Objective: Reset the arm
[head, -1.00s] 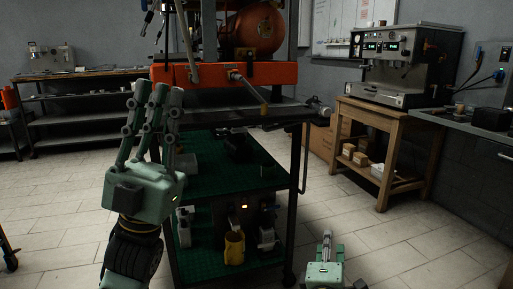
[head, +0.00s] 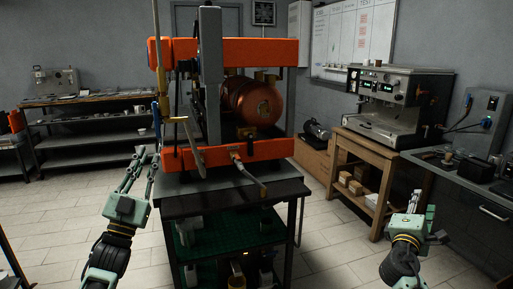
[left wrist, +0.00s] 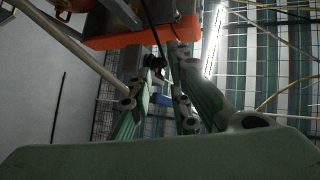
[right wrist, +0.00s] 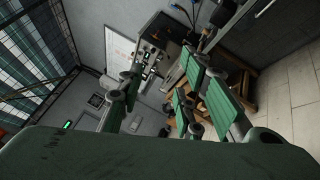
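My left gripper (head: 146,160) is raised with its fingers up, left of the cart in the head view. Its fingers stand apart with nothing between them in the left wrist view (left wrist: 155,85). My right gripper (head: 425,218) is at the lower right of the head view, also pointing up. In the right wrist view (right wrist: 160,90) its fingers are apart and empty. Both grippers are clear of the machine. The copper boiler (head: 262,103) sits inside an orange frame (head: 266,149) on the cart; posts partly cover it.
The dark cart (head: 225,195) stands in front of me, with a lever (head: 248,176) projecting forward. An espresso machine (head: 385,105) stands on a wooden table (head: 358,150) at right. A grey counter (head: 435,172) is at far right. Shelving (head: 95,128) is back left. Tiled floor is open around the cart.

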